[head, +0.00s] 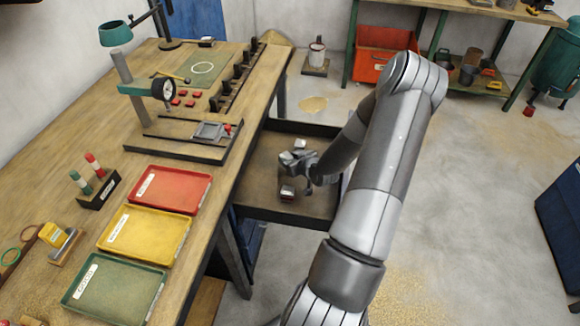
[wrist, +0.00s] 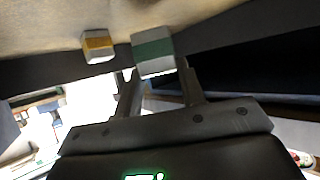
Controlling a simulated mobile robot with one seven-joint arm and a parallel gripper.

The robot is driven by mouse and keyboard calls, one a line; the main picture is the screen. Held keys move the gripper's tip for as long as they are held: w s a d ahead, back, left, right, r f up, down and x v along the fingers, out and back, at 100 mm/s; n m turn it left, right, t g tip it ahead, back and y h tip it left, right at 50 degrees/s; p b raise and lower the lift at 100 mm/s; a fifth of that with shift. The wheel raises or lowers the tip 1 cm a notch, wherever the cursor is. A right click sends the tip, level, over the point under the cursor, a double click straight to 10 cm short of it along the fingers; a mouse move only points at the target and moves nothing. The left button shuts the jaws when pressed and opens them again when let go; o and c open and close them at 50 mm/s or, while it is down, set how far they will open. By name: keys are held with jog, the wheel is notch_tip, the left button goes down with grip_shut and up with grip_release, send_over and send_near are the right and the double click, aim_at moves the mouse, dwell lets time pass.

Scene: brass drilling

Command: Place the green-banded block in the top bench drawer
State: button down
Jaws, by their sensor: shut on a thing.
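The top bench drawer (head: 258,178) is pulled out from the right side of the workbench. My gripper (head: 294,160) is low over the inside of the drawer in the head view. In the wrist view the green-banded block (wrist: 153,55), white with a green band, sits between my gripper's fingertips (wrist: 155,72), and the gripper is shut on it. Whether the block touches the drawer floor cannot be told. A yellow-banded block (wrist: 97,46) is beside it in the wrist view. In the head view one small block (head: 300,144) lies behind my gripper and a red-banded one (head: 287,192) in front.
The workbench (head: 60,150) carries a red tray (head: 172,189), a yellow tray (head: 145,233) and a green tray (head: 115,290) near its right edge. A dial gauge stand (head: 162,90) stands farther back. Bare drawer floor shows left of my gripper.

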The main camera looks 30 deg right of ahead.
jog(key=shift+f, duration=2)
jog(key=c, duration=0.9)
grip_release()
